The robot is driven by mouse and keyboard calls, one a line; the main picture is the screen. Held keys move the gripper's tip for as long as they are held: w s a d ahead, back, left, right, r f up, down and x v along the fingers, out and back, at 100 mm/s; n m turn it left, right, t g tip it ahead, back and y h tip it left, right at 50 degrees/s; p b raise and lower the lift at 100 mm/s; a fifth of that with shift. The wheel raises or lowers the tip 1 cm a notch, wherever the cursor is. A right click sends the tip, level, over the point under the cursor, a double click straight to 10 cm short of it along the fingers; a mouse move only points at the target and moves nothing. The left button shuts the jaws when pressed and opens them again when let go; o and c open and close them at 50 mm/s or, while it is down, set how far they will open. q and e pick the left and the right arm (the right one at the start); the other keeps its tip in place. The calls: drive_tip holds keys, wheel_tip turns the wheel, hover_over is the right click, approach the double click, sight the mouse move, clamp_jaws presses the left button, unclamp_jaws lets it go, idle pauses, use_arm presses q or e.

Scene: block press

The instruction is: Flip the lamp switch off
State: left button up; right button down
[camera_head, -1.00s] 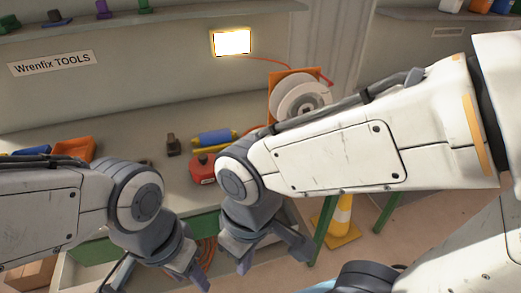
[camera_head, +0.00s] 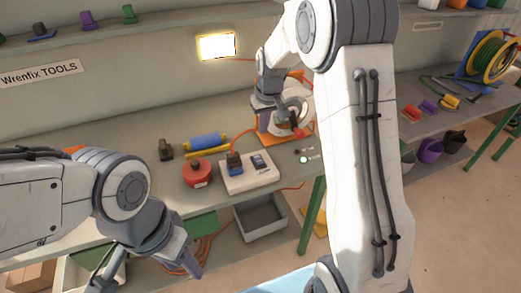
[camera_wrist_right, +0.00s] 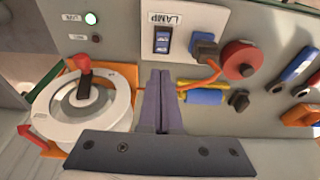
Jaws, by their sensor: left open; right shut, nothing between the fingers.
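The lamp switch (camera_head: 260,163) is a dark rocker on a white box (camera_head: 262,181) on the bench. In the right wrist view the rocker (camera_wrist_right: 162,40) sits under a LAMP label (camera_wrist_right: 163,20). A dark blue plug (camera_head: 235,163) is in the same box, beside the rocker. The wall lamp (camera_head: 216,46) glows bright. My right gripper (camera_head: 293,112) is up over the white reel, behind and to the right of the switch. Its fingers (camera_wrist_right: 160,100) are shut and empty, apart from the switch. My left gripper (camera_head: 146,270) is open and empty at the bench's front edge.
The white reel (camera_wrist_right: 60,121) with a red knob (camera_wrist_right: 84,66) stands close to my right fingers. A red round object (camera_head: 197,173) and a blue cylinder (camera_head: 207,141) lie left of the switch box. A grey bin (camera_head: 260,218) is below the bench.

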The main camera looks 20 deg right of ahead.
drive_tip(key=shift+f, duration=0.1)
drive_tip(key=p, duration=0.4)
approach(260, 160)
drive_tip(key=x, duration=0.5)
drive_tip(key=shift+w+f, duration=0.1)
drive_tip(key=shift+w, duration=0.05)
drive_tip(key=shift+f, duration=0.65)
